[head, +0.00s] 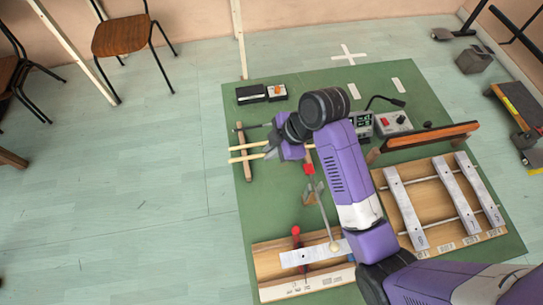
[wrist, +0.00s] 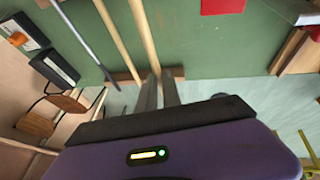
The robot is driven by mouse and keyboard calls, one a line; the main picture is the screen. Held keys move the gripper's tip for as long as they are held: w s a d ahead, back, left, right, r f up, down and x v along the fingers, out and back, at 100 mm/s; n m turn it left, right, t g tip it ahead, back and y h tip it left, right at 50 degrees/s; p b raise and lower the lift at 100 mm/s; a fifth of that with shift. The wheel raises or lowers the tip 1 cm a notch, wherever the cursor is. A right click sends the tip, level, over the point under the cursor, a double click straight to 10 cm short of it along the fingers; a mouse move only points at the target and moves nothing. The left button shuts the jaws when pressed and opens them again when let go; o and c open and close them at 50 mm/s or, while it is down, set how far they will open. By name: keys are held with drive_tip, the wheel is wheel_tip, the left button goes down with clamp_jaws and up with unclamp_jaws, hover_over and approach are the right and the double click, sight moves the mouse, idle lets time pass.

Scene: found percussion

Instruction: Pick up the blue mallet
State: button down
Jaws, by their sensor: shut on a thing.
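A thin grey rod (wrist: 84,38) lies further left.
A red-headed mallet (head: 296,231) and a cream-headed mallet (head: 334,246) are by a single-bar box (head: 272,263). Several bars sit on a wooden frame (head: 432,197) at right. Small boxes (head: 251,93) and a control box (head: 393,123) stand behind.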

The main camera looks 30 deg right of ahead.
wheel_tip(320, 180, up, 15)
drive_tip(key=p, duration=0.6)
